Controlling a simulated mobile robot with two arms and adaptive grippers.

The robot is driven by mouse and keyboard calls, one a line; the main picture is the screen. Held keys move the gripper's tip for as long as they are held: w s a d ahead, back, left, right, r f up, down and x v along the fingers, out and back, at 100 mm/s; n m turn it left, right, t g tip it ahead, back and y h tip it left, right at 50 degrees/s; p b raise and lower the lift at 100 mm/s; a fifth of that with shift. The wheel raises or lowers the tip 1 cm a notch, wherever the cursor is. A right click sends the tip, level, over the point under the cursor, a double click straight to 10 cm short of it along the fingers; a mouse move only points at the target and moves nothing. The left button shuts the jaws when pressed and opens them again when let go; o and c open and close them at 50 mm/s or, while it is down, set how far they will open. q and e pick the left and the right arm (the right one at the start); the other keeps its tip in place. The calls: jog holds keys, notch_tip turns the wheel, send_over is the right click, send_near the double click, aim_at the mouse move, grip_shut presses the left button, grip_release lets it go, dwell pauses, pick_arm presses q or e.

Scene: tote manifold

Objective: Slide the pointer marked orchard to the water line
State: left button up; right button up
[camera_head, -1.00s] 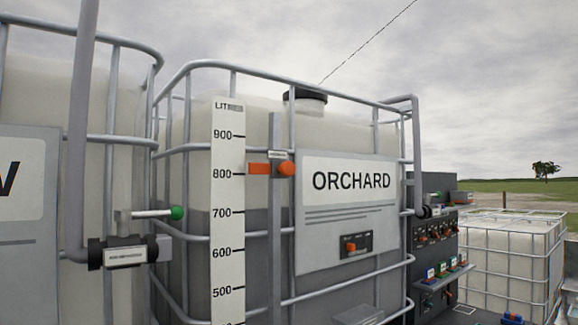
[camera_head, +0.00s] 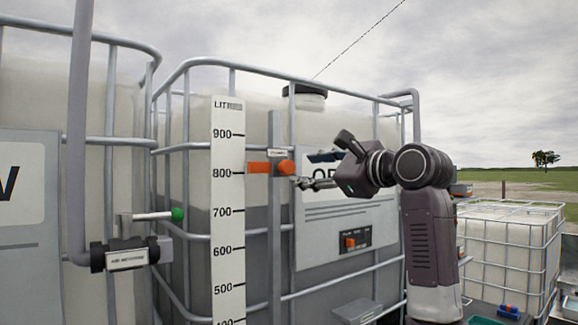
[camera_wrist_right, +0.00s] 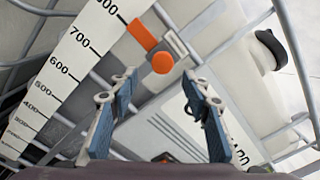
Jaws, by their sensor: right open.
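The orchard tote's orange pointer (camera_head: 258,168) with its round orange knob (camera_head: 285,168) sits on a vertical grey rail (camera_head: 275,240), level with about 800 on the white litre scale (camera_head: 228,260). The darker water (camera_head: 255,230) inside the tote has its top close to the 700 mark, below the pointer. My right gripper (camera_head: 299,183) is just right of and slightly below the knob, apart from it. In the right wrist view my right gripper (camera_wrist_right: 157,80) has its blue-padded fingers spread and empty, with the orange knob (camera_wrist_right: 163,63) ahead between the tips. My left gripper is out of view.
The ORCHARD sign plate (camera_head: 345,235) is partly hidden behind my right arm. Metal cage bars surround the tote. A valve with a green-tipped lever (camera_head: 177,214) and pipe stand left of the scale. Another tote (camera_head: 505,250) stands at right.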

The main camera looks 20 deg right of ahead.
aim_at(290, 168)
jog(key=p+x, duration=0.1)
jog(key=x, duration=0.1)
jog(key=p+x, duration=0.1)
jog(key=x, duration=0.1)
jog(key=p+x, duration=0.2)
jog(key=shift+w+a+r, duration=0.1)
jog(key=shift+w+r, duration=0.25)
jog(key=shift+w+a+f, duration=0.1)
jog(key=shift+w+a, duration=0.05)
jog(key=shift+w, duration=0.35)
grip_shut()
